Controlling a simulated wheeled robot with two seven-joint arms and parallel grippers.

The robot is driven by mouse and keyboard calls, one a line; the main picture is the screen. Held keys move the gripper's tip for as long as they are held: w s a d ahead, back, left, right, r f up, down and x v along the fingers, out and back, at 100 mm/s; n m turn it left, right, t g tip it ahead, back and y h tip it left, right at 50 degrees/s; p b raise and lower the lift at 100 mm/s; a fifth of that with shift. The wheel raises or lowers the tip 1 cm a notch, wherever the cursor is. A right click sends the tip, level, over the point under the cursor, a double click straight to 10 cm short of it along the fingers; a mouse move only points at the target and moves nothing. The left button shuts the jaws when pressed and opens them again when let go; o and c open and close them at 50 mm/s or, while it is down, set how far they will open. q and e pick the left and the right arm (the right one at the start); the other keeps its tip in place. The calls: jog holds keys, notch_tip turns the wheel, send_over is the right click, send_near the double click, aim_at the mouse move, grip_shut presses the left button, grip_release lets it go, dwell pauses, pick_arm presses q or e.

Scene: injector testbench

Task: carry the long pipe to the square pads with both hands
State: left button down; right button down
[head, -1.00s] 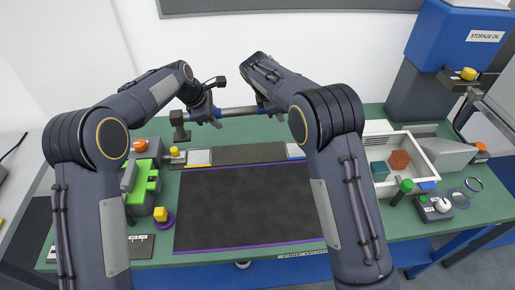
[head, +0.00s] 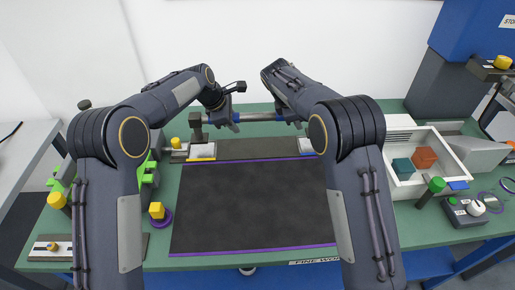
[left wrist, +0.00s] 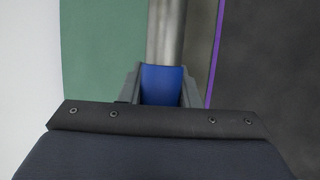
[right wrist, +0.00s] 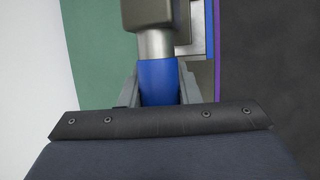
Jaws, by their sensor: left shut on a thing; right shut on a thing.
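The long pipe (head: 262,117) is grey with blue bands and runs across, roughly level, at the back of the table. My left gripper (head: 233,118) is shut on a blue band near its left end; the left wrist view shows that band (left wrist: 161,85) between the fingers. My right gripper (head: 292,115) is shut on the other band (right wrist: 159,82). A dark fitting (head: 196,122) is on the pipe's left end, another (right wrist: 150,12) beyond my right gripper. The left square pad (head: 202,151) has a yellow edge. The right pad (head: 306,145), blue-edged, is partly hidden by my right arm.
A dark mat (head: 250,205) with purple edges fills the middle. A white bin (head: 446,178) with a teal and a red-brown block stands at the right. A green fixture (head: 65,172) at the left is partly behind my left arm.

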jog(key=shift+f, duration=0.1)
